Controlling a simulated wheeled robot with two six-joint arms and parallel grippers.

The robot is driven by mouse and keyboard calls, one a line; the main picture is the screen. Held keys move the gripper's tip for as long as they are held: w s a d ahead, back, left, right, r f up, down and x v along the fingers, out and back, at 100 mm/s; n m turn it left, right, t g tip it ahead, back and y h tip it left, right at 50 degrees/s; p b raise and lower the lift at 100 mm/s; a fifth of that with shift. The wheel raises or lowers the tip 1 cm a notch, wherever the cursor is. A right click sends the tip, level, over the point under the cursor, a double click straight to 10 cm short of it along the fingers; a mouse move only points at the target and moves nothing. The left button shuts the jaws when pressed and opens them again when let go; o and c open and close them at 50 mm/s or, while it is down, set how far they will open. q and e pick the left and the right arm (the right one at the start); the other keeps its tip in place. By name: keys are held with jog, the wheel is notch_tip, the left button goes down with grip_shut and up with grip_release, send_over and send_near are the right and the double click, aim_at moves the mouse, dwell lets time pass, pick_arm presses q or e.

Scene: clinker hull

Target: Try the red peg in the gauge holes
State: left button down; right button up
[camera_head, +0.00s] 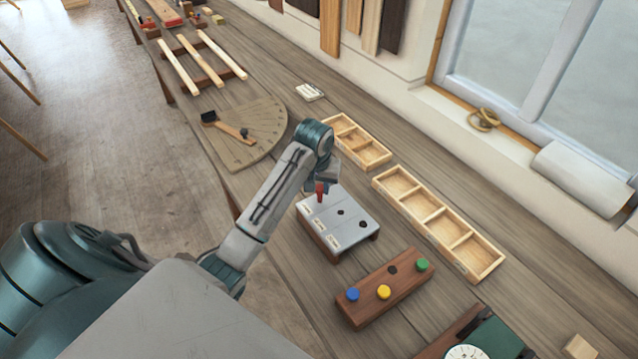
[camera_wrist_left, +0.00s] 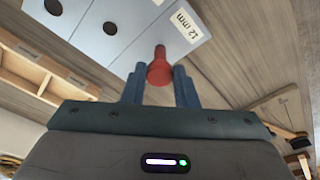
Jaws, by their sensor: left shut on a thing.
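The red peg (camera_head: 320,194) is held upright between the fingers of my left gripper (camera_head: 323,183). In the left wrist view the red peg (camera_wrist_left: 159,68) sits between the two blue fingers, its far end over the strip labelled 12 mm. The grey-topped gauge block (camera_head: 335,228) is below it, and the peg is at the block's far left end. Two dark holes show in the gauge top (camera_wrist_left: 88,22); a hole at the peg's end is hidden. I cannot tell whether the peg is in a hole or just above it. My right gripper is not in view.
A wooden peg stand (camera_head: 365,305) with blue, yellow and green pegs and one empty hole is in front of the gauge. Divided wooden trays (camera_head: 437,222) lie behind. A fan-shaped board (camera_head: 262,130) lies to the left. A dial instrument (camera_head: 465,352) is at lower right.

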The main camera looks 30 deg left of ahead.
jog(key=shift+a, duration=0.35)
pick_arm(q)
jog(key=shift+f, duration=0.25)
jog(key=shift+r, duration=0.2)
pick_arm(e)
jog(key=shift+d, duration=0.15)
pick_arm(q)
jog(key=shift+r, duration=1.5)
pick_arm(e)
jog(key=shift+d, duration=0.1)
pick_arm(q)
jog(key=shift+f, duration=0.95)
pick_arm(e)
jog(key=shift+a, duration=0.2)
pick_arm(q)
jog(key=shift+f, duration=0.25)
